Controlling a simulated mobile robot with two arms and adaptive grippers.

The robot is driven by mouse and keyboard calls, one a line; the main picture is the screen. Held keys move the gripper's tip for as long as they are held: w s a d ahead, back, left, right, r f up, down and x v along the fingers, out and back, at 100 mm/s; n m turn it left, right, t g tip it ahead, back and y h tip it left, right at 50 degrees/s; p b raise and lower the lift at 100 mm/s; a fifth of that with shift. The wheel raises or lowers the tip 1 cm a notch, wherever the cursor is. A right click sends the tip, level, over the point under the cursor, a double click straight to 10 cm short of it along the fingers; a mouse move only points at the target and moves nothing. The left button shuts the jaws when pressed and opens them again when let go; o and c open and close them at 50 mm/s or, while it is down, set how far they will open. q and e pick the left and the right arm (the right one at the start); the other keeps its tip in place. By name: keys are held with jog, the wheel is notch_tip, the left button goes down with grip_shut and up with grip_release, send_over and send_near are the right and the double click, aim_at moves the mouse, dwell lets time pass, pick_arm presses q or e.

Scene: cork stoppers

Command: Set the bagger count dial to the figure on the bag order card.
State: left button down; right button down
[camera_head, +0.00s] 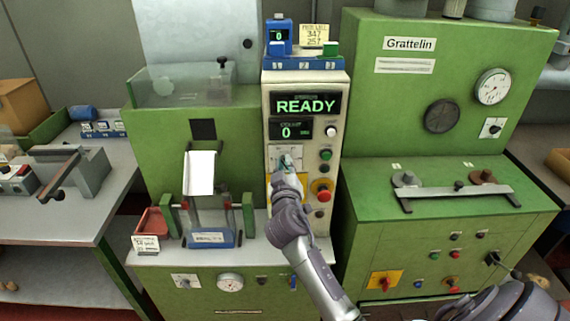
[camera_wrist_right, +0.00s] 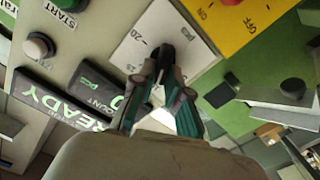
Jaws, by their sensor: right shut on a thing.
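The count dial is a black knob (camera_wrist_right: 163,51) on a white plate (camera_wrist_right: 140,42) with a "20" mark visible; other marks are hard to read. My right gripper (camera_wrist_right: 164,72) is shut on the knob. In the head view the gripper (camera_head: 287,163) covers most of the dial plate (camera_head: 276,153). The count display (camera_head: 290,130) above it shows 0, and the screen (camera_head: 306,104) reads READY. A small white card (camera_head: 146,244) stands by the red tray; its print is too small to read surely. My left gripper is not in view.
Right of the dial are a green button (camera_head: 325,154) and a red knob (camera_head: 322,190) on yellow. A yellow note (camera_head: 314,34) with figures stands on top of the panel. A blue-fronted bin (camera_head: 208,239) sits left of my arm. The Grattelin machine (camera_head: 412,44) stands at right.

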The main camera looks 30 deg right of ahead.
jog(key=shift+n, duration=0.4)
jog(key=c, duration=1.2)
grip_release()
jog(key=shift+o, duration=0.2)
jog(key=shift+s+a, duration=0.1)
jog(key=v, duration=1.2)
